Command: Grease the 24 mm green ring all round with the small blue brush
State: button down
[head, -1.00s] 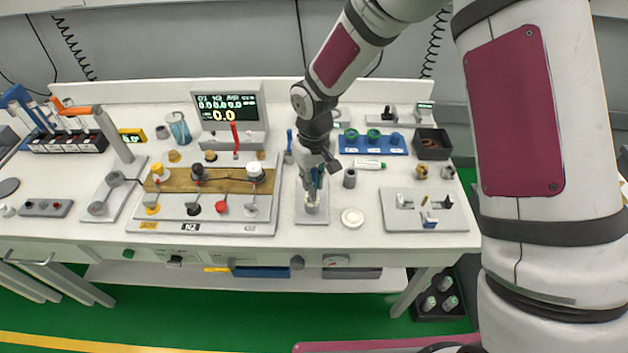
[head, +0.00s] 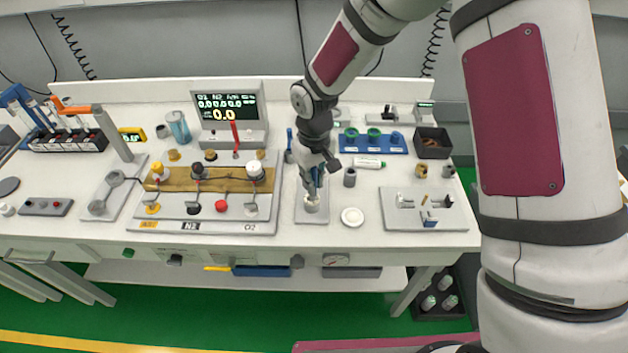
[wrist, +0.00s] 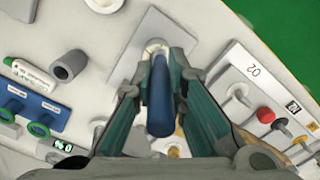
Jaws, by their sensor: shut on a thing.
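My gripper (head: 314,178) points down over the small plate in the middle of the bench. In the wrist view its fingers (wrist: 160,85) are shut on the blue brush (wrist: 159,105). The brush's lower end is at a small pale pot (head: 312,206); I cannot tell whether the bristles are inside it or just above. Green rings sit on the blue tray (head: 345,148) at the back right, one at the left (head: 351,133) and one beside it (head: 374,133). Their size marks are too small to read.
A white round lid (head: 352,216) lies right of the pot, with a grey cylinder (head: 349,178) and a white tube (head: 369,163) behind. The manifold board (head: 140,226) stands left. A grey fixture plate (head: 455,221) and a dark bin (head: 432,143) are right.

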aim_at(314, 168)
jog(key=shift+r+p, duration=0.75)
jog(key=shift+r, duration=2.75)
jog(key=shift+s, duration=0.1)
